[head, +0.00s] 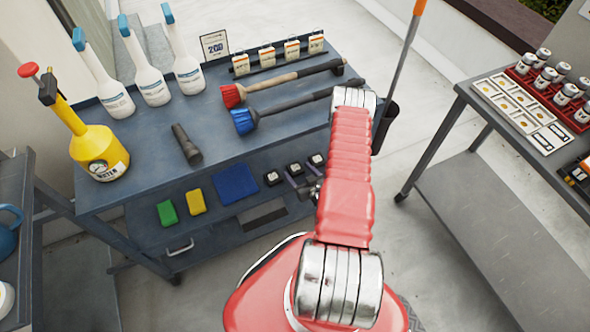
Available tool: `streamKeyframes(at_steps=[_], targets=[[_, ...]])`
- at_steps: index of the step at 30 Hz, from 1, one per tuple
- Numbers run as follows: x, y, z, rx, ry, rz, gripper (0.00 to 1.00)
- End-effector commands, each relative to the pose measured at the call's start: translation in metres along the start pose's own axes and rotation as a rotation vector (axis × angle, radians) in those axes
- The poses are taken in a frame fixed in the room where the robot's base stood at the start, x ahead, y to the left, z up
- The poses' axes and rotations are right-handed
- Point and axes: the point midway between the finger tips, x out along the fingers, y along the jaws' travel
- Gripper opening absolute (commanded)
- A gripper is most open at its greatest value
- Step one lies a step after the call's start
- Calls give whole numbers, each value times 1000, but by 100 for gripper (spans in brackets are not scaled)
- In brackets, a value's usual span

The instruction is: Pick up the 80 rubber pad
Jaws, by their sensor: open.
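Several small black blocks with pale labels stand in a row on the lower shelf of the blue workbench, left of my arm: a left one (272,177), a middle one (294,169) and a right one (316,160). They look like the rubber pads, but their numbers are too small to read, so I cannot tell which is the 80. My gripper (301,178) shows only in part beside my red arm, open, with its dark fingers close to these blocks. The arm hides the rest of it. I cannot tell whether it touches a block.
Green (167,213), yellow (195,202) and blue (236,184) pads lie left on the same shelf. The workbench top (150,190) above holds brushes, spray bottles and a yellow sprayer (98,150). A grey table (520,220) stands right, with free floor between.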

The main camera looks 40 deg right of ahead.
Motion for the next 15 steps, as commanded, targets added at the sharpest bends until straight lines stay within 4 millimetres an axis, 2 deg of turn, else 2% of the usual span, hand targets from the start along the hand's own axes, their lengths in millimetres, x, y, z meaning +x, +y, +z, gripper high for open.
streamKeyframes(at_steps=[4, 15], targets=[[13, -1, 0, 1, 0, 0, 69], [14, 0, 0, 1, 0, 0, 69]])
